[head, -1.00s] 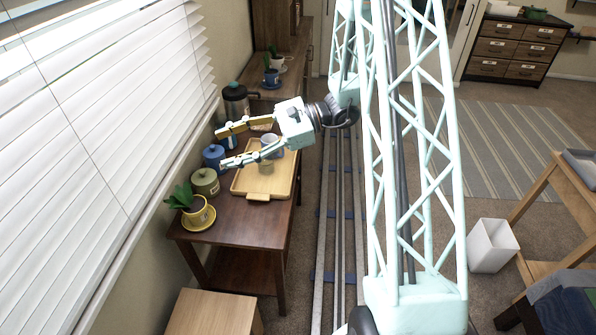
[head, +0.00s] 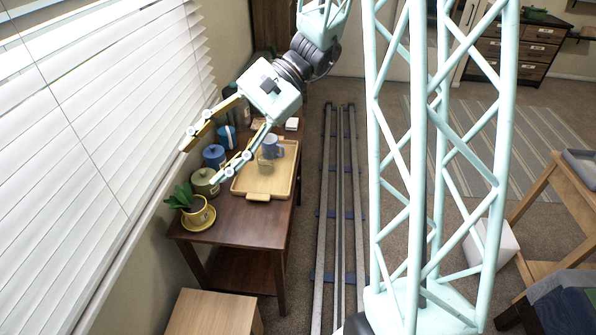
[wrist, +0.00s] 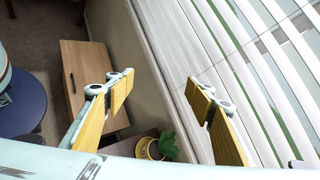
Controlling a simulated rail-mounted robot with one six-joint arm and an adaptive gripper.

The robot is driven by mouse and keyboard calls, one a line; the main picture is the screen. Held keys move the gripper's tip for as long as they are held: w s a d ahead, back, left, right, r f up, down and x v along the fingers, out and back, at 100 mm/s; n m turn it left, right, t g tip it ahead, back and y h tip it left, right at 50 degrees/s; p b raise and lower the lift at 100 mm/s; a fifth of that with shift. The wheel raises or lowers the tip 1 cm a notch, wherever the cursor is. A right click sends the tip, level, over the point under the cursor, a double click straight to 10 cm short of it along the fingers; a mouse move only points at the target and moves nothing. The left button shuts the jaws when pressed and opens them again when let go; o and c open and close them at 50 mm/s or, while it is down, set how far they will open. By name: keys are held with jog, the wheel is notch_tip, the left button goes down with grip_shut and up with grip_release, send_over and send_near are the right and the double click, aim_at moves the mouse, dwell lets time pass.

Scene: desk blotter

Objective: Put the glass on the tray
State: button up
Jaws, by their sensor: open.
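A small see-through cup that looks like the glass (head: 265,167) stands on the wooden tray (head: 262,190), towards its far half, in the head view. A grey-blue mug (head: 273,147) is just behind it at the tray's far part. My gripper (head: 200,164) is open and empty, high up to the left of the tray, with its fingers pointing towards the window side. In the wrist view my gripper (wrist: 160,92) shows two spread yellow-padded fingers with nothing between them. The glass and the tray are not visible in the wrist view.
An olive canister (head: 205,183), a blue canister (head: 214,157) and a potted plant (head: 196,210) line the window side of the dark table (head: 240,228). The blinds (head: 100,130) are close to my fingers. The table's near right part is clear. A wooden stool (head: 212,313) stands in front.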

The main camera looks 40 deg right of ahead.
jog(key=s+a+r+n+g+h, duration=0.1)
jog(key=s+a+r+n+h, duration=0.2)
jog(key=s, duration=0.6)
jog(key=s+d+r+n+t+h, duration=0.2)
jog(key=s+d+r+n+h, duration=0.2)
jog(key=s, duration=0.4)
jog(key=s+d+r+n+t+h, duration=0.2)
jog(key=s+d+r+n+h, duration=0.2)
jog(key=s, duration=0.5)
jog(key=shift+s+d+r+n+t+h, duration=0.15)
jog(key=shift+s+r+n+t+h, duration=0.2)
jog(key=shift+r, duration=0.4)
